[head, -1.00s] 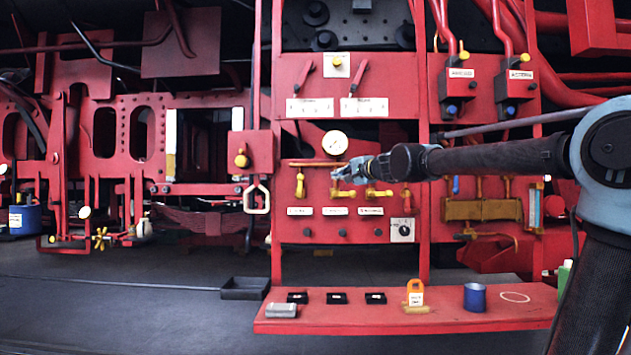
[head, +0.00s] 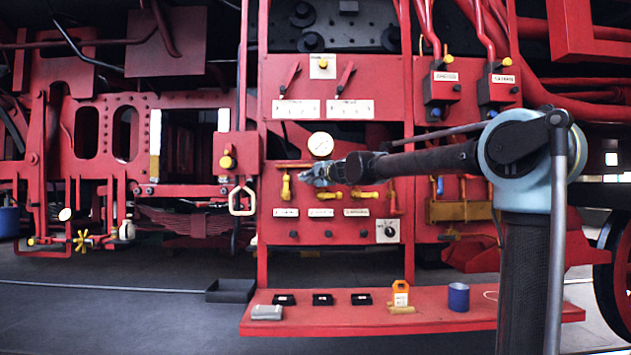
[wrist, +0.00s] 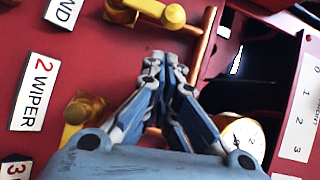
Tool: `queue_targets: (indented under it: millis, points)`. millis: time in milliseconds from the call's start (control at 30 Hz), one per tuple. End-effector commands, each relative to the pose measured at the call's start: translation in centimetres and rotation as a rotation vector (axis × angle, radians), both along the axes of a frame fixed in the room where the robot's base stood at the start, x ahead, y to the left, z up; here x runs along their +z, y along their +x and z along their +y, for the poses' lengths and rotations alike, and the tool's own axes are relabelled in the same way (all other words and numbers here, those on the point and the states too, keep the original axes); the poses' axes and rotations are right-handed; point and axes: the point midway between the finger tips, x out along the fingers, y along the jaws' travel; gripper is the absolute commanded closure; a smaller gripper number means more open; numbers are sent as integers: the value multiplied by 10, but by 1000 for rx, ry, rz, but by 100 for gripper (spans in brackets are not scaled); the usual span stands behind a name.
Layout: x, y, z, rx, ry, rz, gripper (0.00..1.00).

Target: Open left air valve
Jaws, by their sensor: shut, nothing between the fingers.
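The red valve panel carries three yellow valves in a row. The leftmost valve (head: 286,187) has an upright handle, and the middle valve (head: 326,196) and right valve (head: 365,195) have handles lying sideways. In the wrist view, the leftmost valve (wrist: 152,10) is at the top beside a label ending in "ND", and the middle valve (wrist: 83,107) is beside "2 WIPER". None of the three labels visibly says "air". My gripper (head: 306,174) is shut and empty, just right of the leftmost valve. In the wrist view, its closed fingertips (wrist: 162,62) point towards that valve, apparently clear of it.
A copper pipe (wrist: 203,48) runs close beside my fingers. A round gauge (head: 320,145) sits above them. Two boxes with yellow knobs (head: 445,88) are at the upper right. A red shelf (head: 420,318) with small items juts out below. The floor at left is mostly clear.

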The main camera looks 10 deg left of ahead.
Motion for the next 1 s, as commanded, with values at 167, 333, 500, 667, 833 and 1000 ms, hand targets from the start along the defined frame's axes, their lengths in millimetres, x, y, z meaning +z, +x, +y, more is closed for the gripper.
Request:
queue_targets:
  millis: [167,333,500,667,833,1000]
  points:
    - [-2,-2,20,1,-1,-1,100]
    - [-3,-2,27,2,0,0,100]
    - [-3,-2,27,1,-1,-1,100]
    - [-3,-2,28,1,-1,-1,100]
    - [0,-4,40,2,-1,-1,100]
    - [1,-5,44,2,0,0,100]
